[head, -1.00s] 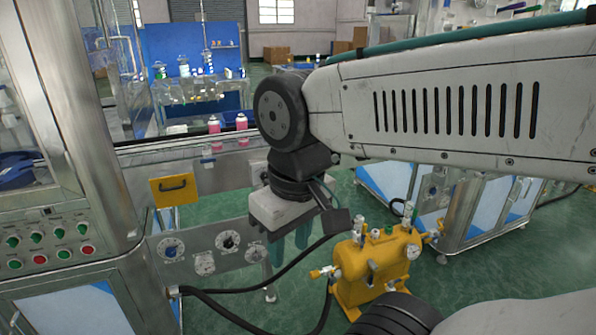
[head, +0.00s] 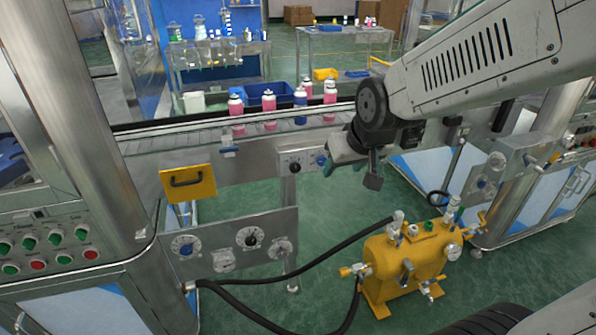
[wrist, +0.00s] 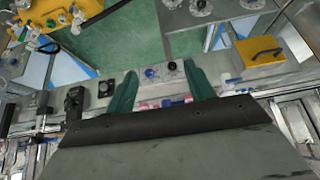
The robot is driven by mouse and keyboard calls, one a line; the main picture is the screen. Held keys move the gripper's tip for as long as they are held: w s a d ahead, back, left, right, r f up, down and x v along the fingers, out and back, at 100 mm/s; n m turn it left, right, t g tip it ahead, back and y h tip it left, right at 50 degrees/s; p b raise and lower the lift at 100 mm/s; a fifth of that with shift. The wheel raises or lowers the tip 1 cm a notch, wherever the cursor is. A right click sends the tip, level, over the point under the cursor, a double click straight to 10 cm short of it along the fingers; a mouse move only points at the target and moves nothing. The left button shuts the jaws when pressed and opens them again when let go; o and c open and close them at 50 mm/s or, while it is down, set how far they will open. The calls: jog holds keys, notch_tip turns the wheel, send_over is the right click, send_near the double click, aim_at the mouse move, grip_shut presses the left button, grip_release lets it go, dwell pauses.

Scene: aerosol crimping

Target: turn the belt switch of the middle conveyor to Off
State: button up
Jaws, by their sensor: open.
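The middle conveyor (head: 165,144) runs across the head view. Below its rail hangs a small grey panel (head: 305,172) with a black-centred dial (head: 295,167) and a blue knob (head: 321,160). I cannot read their labels or tell which way they point. In the wrist view the blue knob (wrist: 150,73) and the dark dial (wrist: 172,66) appear between my fingertips. My gripper (head: 330,165) is just right of the panel in the head view, partly hidden by its own wrist. In the wrist view my gripper (wrist: 160,68) has its two green fingers spread and empty.
Several pink bottles (head: 270,113) and a blue one (head: 300,97) stand on the conveyor. A yellow handled plate (head: 188,183) and a dial panel (head: 255,262) are at left. A yellow tank (head: 405,258) with black hoses stands at lower right. Green floor is open between them.

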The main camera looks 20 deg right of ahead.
jog(key=w+a+f+t, duration=0.1)
jog(key=w+f+t, duration=0.3)
jog(key=w, duration=0.5)
jog(key=w+f+t, duration=0.2)
jog(key=w+f, duration=0.4)
jog(key=w, duration=0.2)
jog(key=t, duration=0.2)
send_near(296, 169)
notch_tip(296, 169, up, 2)
notch_tip(296, 169, down, 5)
jog(key=t, duration=0.4)
jog(key=w, duration=0.8)
jog(key=shift+w+a+f, duration=0.1)
jog(key=shift+w+f, duration=0.1)
jog(key=shift+w, duration=0.05)
jog(key=c, duration=1)
